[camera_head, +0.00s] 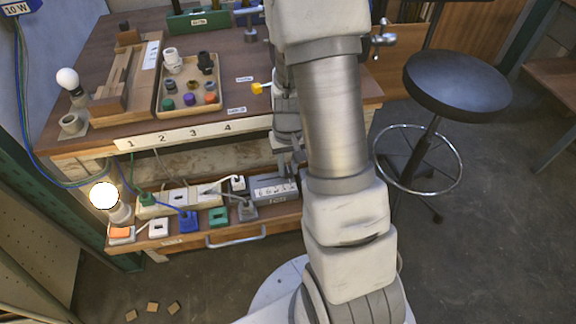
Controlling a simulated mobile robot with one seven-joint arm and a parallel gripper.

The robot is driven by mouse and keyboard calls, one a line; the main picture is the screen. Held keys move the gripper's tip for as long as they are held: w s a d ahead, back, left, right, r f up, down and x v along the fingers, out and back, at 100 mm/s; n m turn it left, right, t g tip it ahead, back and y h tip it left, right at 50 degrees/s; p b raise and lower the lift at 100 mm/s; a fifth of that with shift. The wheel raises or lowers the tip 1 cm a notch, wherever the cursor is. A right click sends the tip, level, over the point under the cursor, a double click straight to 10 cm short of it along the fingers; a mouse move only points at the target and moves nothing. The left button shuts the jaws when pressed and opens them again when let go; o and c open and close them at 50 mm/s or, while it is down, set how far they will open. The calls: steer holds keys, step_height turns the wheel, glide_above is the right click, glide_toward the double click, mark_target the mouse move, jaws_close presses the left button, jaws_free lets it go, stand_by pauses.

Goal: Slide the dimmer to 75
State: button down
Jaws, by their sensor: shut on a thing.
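The dimmer (262,184) is a grey box with a pale number strip on its front. It stands at the right end of the lower shelf or drawer. My gripper (287,166) points down over the right part of the dimmer and is shut on its slider. The slider knob is hidden by the fingers, and the numbers are too small to tell which mark it stands at. A lit bulb (104,196) glows white in its holder at the left end of the same row.
Plugs, cables and a power strip (178,198) lie left of the dimmer. A drawer handle (236,240) sticks out in front. A black stool (457,84) stands at right.

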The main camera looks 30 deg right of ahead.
stand_by(0.3)
steer(key=shift+w+a+p, duration=0.15)
steer(key=shift+a, duration=0.35)
steer(key=shift+w+a+p, duration=0.15)
steer(key=shift+a, duration=0.35)
steer(key=c, duration=0.7)
jaws_free()
step_height(320, 180, up, 18)
steer(key=p, duration=0.5)
steer(key=shift+f+p, duration=0.25)
steer(key=shift+p, duration=0.05)
